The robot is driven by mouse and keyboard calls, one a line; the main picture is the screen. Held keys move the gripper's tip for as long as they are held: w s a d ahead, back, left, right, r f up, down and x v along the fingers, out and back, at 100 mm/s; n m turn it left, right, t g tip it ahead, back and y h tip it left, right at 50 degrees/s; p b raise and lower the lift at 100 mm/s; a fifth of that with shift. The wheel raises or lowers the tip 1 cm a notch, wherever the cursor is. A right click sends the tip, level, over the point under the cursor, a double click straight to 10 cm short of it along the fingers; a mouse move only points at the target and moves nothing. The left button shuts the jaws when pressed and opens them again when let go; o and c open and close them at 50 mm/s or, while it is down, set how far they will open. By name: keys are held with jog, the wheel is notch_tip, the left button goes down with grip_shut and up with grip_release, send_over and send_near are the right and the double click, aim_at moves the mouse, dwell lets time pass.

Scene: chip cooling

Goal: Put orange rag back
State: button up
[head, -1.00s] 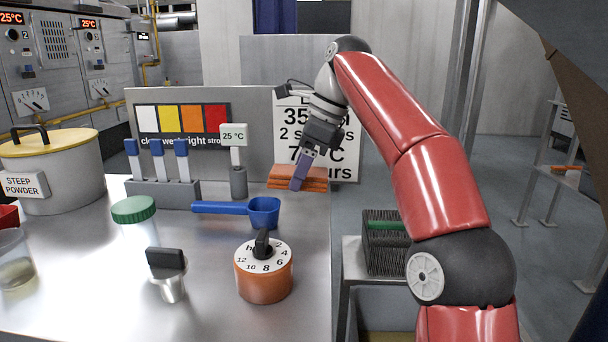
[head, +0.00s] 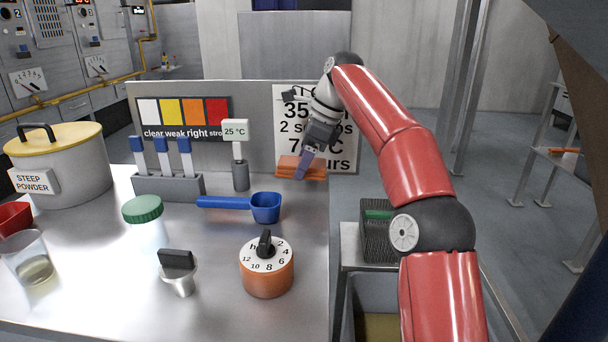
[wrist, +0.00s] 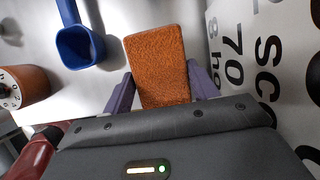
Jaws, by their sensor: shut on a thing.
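The orange rag (head: 287,166) is a folded, thick pad at the back right corner of the metal table (head: 215,305), in front of the printed sign (head: 345,125). My gripper (head: 302,172) is at the rag, with its purple fingers pointing down. In the wrist view the fingers of my gripper (wrist: 160,95) stand on both sides of the rag (wrist: 158,60) and are shut on it. I cannot tell whether the rag touches the tabletop.
A blue scoop (head: 265,207) lies left of the rag. An orange timer (head: 267,280), a metal piece with a black handle (head: 178,275) and a green-lidded jar (head: 143,210) stand nearer. A rack of blue-topped sticks (head: 168,187) and a 25 °C gauge (head: 240,175) stand behind.

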aim_at(316, 163)
notch_tip(316, 163, down, 2)
jog(key=shift+f+b, duration=0.25)
jog(key=shift+b, duration=0.1)
jog(key=shift+w+f, duration=0.2)
jog(key=shift+f, duration=0.55)
jog(key=o, duration=1.2)
jog(key=shift+f, duration=0.1)
jog(key=shift+o, duration=0.2)
jog(key=shift+f, duration=0.15)
jog(key=shift+f+b, duration=0.15)
jog(key=shift+b, duration=0.35)
jog(key=p+v, duration=0.1)
jog(key=v, duration=0.7)
jog(key=shift+s+a+p, duration=0.15)
jog(key=shift+a+p, duration=0.05)
jog(key=shift+p, duration=0.2)
jog(key=shift+r, duration=0.2)
